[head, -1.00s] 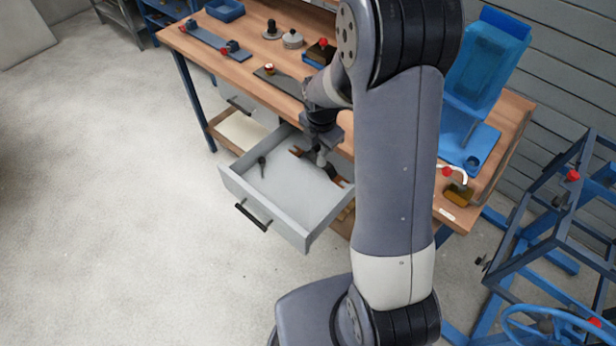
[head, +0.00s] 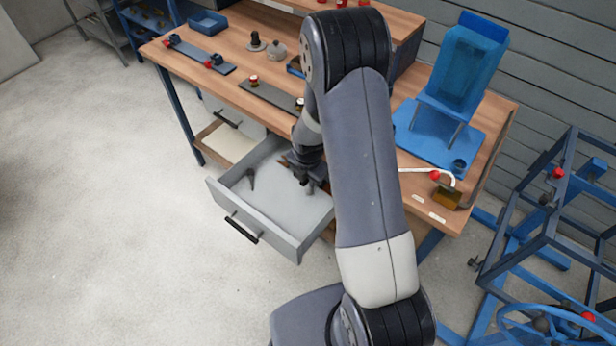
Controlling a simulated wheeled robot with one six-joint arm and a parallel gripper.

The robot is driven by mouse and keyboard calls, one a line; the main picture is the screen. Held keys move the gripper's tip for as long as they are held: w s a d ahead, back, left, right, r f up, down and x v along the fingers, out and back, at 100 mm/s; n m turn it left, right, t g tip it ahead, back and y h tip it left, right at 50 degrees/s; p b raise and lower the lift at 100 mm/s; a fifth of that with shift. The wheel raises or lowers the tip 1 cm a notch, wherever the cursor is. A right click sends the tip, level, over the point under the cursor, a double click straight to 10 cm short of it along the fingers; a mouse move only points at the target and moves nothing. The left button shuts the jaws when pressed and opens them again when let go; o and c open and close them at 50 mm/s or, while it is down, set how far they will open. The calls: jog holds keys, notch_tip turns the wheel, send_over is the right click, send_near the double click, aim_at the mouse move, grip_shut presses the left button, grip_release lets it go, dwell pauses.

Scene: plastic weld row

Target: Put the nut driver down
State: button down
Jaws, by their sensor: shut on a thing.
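My gripper (head: 304,179) is over the back right part of the open grey drawer (head: 262,225), pointing down. It is shut on a small dark thing, taken to be the nut driver, which I can barely tell from the dark fingers. Whether it touches the drawer floor I cannot tell.
The drawer is pulled out from the wooden workbench (head: 240,85). Its front and middle floor are bare. On the bench are a blue fixture (head: 462,85), dark strips with red knobs (head: 200,55) and a blue bin (head: 207,22). A blue frame (head: 540,220) stands at right.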

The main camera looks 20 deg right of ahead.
jog(key=c, duration=1.8)
grip_release()
jog(key=shift+f, duration=0.15)
jog(key=o, duration=0.5)
notch_tip(320, 180, up, 12)
jog(key=s, duration=0.1)
jog(key=shift+s+a+r, duration=0.2)
jog(key=shift+s+a, duration=0.05)
jog(key=shift+s, duration=0.15)
